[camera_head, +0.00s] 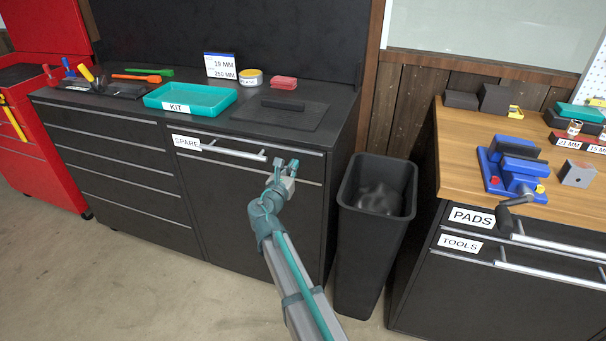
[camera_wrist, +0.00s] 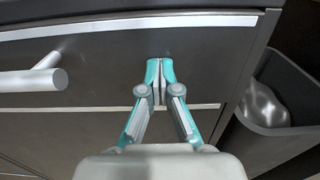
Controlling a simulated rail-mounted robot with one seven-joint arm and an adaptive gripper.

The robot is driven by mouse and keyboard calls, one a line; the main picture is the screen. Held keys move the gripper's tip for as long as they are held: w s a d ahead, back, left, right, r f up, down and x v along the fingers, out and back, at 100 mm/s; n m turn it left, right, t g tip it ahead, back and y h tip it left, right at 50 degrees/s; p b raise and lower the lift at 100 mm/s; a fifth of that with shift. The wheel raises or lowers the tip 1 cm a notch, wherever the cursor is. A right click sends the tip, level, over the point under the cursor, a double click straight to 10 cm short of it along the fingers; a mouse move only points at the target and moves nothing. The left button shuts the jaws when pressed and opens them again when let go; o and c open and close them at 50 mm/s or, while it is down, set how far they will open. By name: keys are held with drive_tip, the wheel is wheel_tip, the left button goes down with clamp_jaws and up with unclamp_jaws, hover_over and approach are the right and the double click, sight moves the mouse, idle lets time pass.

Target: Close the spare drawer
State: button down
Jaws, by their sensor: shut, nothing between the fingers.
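The spare drawer (camera_head: 308,166) is the dark top drawer of the black cabinet's right section, with a white SPARE label (camera_head: 186,142) and a silver bar handle (camera_head: 234,151). Its front looks about flush with the cabinet, though a small gap is hard to rule out. My gripper (camera_head: 287,164) is shut and empty, right of the handle and in front of the drawer face. In the wrist view, the closed fingertips (camera_wrist: 160,64) point at the drawer front (camera_wrist: 215,62), with the handle (camera_wrist: 35,78) to the left. I cannot tell whether they touch it.
A black bin (camera_head: 375,240) with a dark bag stands right of the cabinet, close to my arm. The wooden-topped bench (camera_head: 460,175) is farther right. A teal KIT tray (camera_head: 190,97) sits on the cabinet top. Floor in front of the left drawers is clear.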

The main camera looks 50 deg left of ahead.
drive_tip(key=shift+w+a+r, duration=0.1)
drive_tip(key=shift+w+a, duration=0.3)
drive_tip(key=shift+a, duration=0.1)
drive_tip(key=shift+r, duration=0.1)
